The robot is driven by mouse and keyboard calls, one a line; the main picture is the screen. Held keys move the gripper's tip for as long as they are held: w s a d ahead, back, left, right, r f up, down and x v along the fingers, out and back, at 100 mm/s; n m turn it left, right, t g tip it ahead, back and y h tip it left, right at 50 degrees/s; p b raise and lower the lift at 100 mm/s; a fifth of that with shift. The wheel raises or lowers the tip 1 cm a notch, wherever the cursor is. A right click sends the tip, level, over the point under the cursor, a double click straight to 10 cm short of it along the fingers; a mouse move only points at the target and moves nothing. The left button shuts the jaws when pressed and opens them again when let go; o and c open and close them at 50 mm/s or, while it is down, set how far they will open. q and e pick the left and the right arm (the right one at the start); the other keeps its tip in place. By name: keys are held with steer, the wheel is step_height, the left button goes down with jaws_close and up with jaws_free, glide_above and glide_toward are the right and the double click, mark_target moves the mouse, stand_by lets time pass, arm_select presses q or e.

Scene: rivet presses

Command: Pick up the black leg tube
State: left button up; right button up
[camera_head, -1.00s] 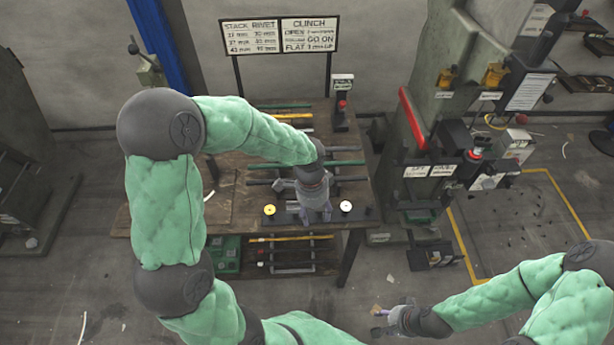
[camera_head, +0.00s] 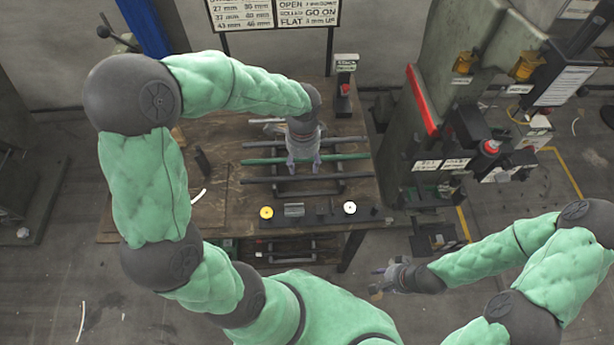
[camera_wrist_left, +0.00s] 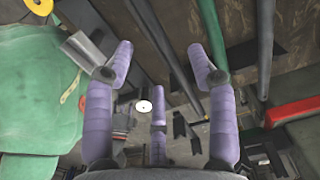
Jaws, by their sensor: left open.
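Dark tubes lie on a rack on the wooden table, one in front of the green tube (camera_head: 345,157) and one behind it. The front dark tube (camera_head: 262,180) and the rear dark tube (camera_head: 345,141) look alike, so I cannot tell which is the black leg tube. My left gripper (camera_head: 304,168) is open and empty, above the rack near the green tube. In the left wrist view its purple fingers (camera_wrist_left: 165,75) are spread, with a dark tube (camera_wrist_left: 152,30) running between them and the green tube (camera_wrist_left: 212,45) by the right finger. My right gripper (camera_head: 382,280) hangs low, away from the table; its finger opening is unclear.
A dark strip with a yellow disc (camera_head: 267,212), a grey block (camera_head: 294,210) and a white disc (camera_head: 349,208) lies along the table's front edge. A green press with a red bar (camera_head: 421,98) stands right of the table. The table's left part (camera_head: 215,155) is mostly bare.

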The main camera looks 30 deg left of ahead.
mark_target(307, 178)
arm_select(q)
steer(key=shift+w+f, duration=0.15)
steer(key=shift+f, duration=0.65)
steer(key=shift+d+f+b, duration=0.1)
steer(key=shift+f+b, duration=0.2)
steer(key=shift+f, duration=0.05)
steer(key=f+b, duration=0.1)
steer(key=d+f, duration=0.1)
steer(key=f, duration=0.1)
steer(key=shift+f+b, duration=0.25)
steer(key=shift+b, duration=0.1)
steer(key=shift+f, duration=0.55)
steer(key=shift+r, duration=0.1)
jaws_close()
